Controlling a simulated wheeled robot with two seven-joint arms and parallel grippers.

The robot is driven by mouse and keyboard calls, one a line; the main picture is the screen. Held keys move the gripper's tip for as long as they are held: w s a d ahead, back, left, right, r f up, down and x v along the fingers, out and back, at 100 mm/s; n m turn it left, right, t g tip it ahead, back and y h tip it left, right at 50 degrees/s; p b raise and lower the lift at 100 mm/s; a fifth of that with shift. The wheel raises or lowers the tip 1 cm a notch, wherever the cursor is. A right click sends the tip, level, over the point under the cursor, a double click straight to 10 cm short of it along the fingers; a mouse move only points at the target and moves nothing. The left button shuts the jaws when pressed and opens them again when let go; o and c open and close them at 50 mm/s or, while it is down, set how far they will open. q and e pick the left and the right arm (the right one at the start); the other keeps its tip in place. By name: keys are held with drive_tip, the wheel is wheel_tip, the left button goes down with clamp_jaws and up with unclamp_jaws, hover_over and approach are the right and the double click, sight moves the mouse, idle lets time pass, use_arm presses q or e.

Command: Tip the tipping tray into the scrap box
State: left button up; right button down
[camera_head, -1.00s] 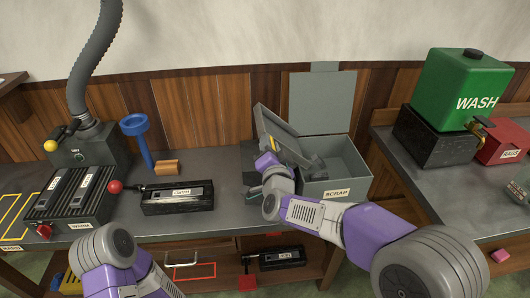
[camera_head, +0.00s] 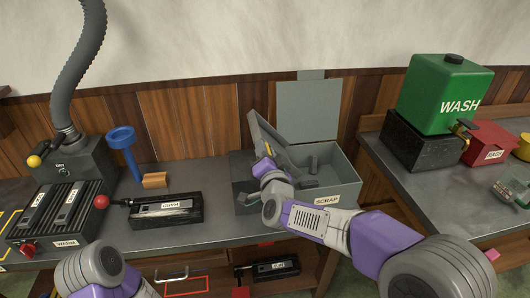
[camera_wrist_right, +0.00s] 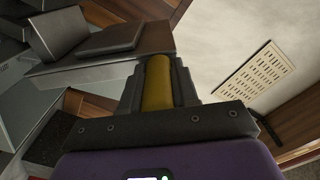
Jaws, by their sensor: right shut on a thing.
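The grey tipping tray (camera_head: 262,130) is tilted steeply over the left part of the open grey scrap box (camera_head: 340,188). My right gripper (camera_head: 265,160) is at the tray's near side. In the right wrist view, its fingers (camera_wrist_right: 158,85) are closed on a yellow handle (camera_wrist_right: 157,80), with dark grey tray parts just beyond. A dark grey piece (camera_head: 313,164) shows inside the box; whether it rests on the floor there is unclear. Much of the tray's inside is hidden. My left arm shows at the bottom left, but its gripper is out of frame.
The box's lid (camera_head: 308,108) stands open behind it. A green WASH tank (camera_head: 445,95) stands on the right bench.

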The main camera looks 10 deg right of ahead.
drive_tip(key=c, duration=0.9)
unclamp_jaws()
drive_tip(key=shift+d, duration=0.25)
drive_tip(key=shift+o, duration=0.2)
drive_tip(key=shift+a, duration=0.1)
drive_tip(key=shift+s, duration=0.1)
drive_tip(key=s+p, duration=0.1)
drive_tip(key=s, duration=0.6)
drive_tip(key=shift+s, duration=0.2)
